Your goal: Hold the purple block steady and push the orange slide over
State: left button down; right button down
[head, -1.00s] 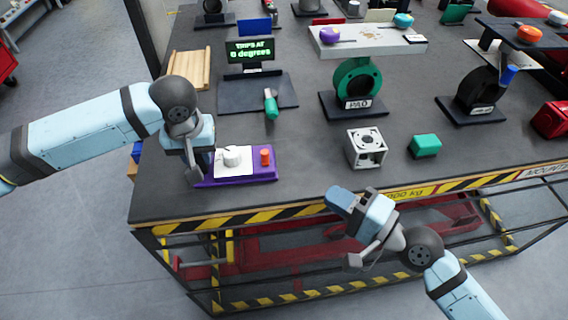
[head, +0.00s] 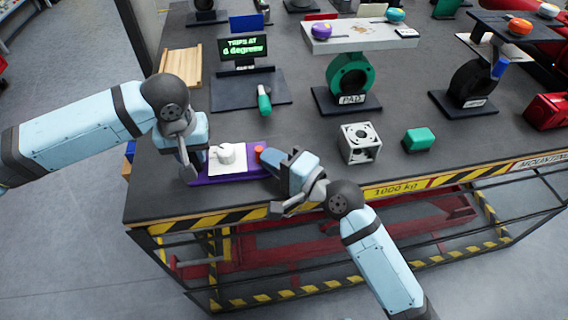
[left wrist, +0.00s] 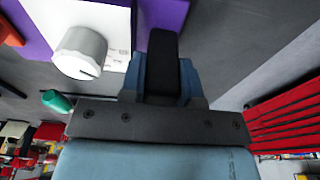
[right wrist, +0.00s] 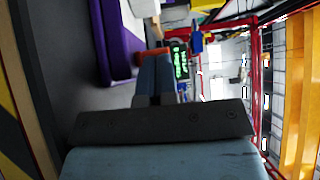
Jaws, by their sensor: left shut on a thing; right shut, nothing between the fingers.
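The purple block (head: 233,176) lies flat near the table's front edge, with a white plate and a white knob (head: 227,153) on top. The orange slide (head: 260,153) stands at the block's right end. My left gripper (head: 190,170) is shut on the block's left end; the left wrist view shows the purple edge (left wrist: 163,14) at its fingers. My right gripper (head: 268,160) is shut and empty, its tip close to the slide's right side. In the right wrist view the slide (right wrist: 152,52) shows just beyond the fingertips (right wrist: 157,62); I cannot tell whether they touch.
A screen (head: 242,48) behind the block reads "trips at 6 degrees". A grey-white cube (head: 360,143) and a green block (head: 419,140) stand to the right. The striped table edge (head: 300,206) runs in front.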

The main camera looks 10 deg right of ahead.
pick_arm(q)
jog(key=shift+s+f, duration=0.15)
jog(key=shift+f, duration=0.15)
pick_arm(e)
jog(key=shift+w, duration=0.1)
jog(key=shift+w, duration=0.95)
pick_arm(q)
jog(key=shift+s, duration=0.1)
pick_arm(e)
jog(key=shift+d, duration=0.1)
jog(key=v, duration=1.4)
pick_arm(q)
jog(key=c, duration=0.8)
grip_release()
jog(key=shift+w+r, duration=0.1)
jog(key=shift+w, duration=0.1)
